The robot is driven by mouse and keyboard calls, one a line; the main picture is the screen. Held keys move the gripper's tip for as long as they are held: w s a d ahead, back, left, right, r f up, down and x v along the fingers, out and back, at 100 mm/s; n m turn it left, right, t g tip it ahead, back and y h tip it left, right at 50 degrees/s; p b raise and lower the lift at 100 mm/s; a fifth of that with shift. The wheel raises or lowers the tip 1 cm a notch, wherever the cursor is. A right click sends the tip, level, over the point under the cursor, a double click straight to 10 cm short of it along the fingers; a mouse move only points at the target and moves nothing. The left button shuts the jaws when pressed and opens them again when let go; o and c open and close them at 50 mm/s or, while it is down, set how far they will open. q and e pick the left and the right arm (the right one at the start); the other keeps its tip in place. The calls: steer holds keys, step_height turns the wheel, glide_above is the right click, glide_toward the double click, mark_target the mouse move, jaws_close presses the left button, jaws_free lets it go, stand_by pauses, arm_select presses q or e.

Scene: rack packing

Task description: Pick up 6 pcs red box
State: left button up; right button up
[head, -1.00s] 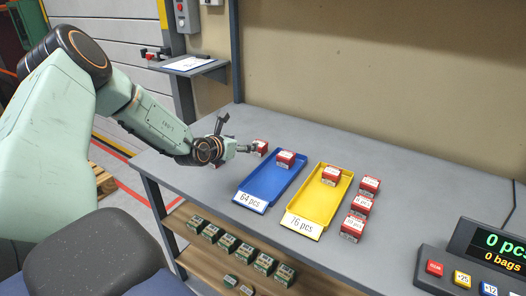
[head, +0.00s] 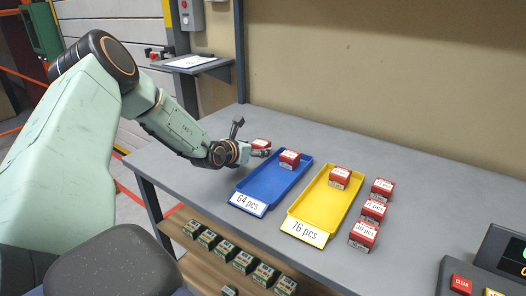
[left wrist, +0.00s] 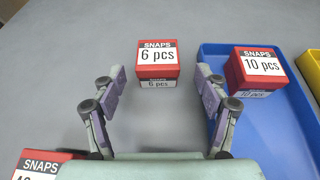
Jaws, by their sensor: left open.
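The red box marked 6 pcs (left wrist: 158,64) stands on the grey table, left of the blue tray (left wrist: 210,52). It also shows in the head view (head: 261,144), partly hidden by my gripper. My left gripper (left wrist: 158,78) is open in the left wrist view, its two fingers spread to either side, with the box ahead between the fingertip lines. In the head view the left gripper (head: 250,142) is low over the table beside the blue tray. My right gripper is not in view.
A red 10 pcs box (left wrist: 257,70) lies in the blue tray, labelled 64 pcs. The yellow tray (head: 310,212), labelled 76 pcs, holds a red box (head: 339,178). Several red boxes stand right of it. Another red box (left wrist: 38,166) is at lower left. Green boxes (head: 243,262) line the lower shelf.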

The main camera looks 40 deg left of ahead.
mark_target(257, 145)
arm_select(q)
steer(key=shift+w+a+f+b, duration=0.2)
steer(key=shift+w+a+b, duration=0.15)
steer(key=shift+w+b, duration=0.4)
steer(key=b+x, duration=0.1)
steer(key=x, duration=0.2)
steer(key=shift+w+d+r, duration=0.1)
steer(key=shift+w, duration=0.1)
steer(key=shift+s+r, duration=0.25)
steer(key=shift+s, duration=0.1)
steer(key=shift+c, duration=0.6)
steer(key=shift+w+f, duration=0.15)
steer(key=shift+w, duration=0.1)
steer(key=c, duration=0.4)
steer(key=shift+s, duration=0.15)
steer(key=c, duration=0.5)
steer(key=shift+c, duration=1.4)
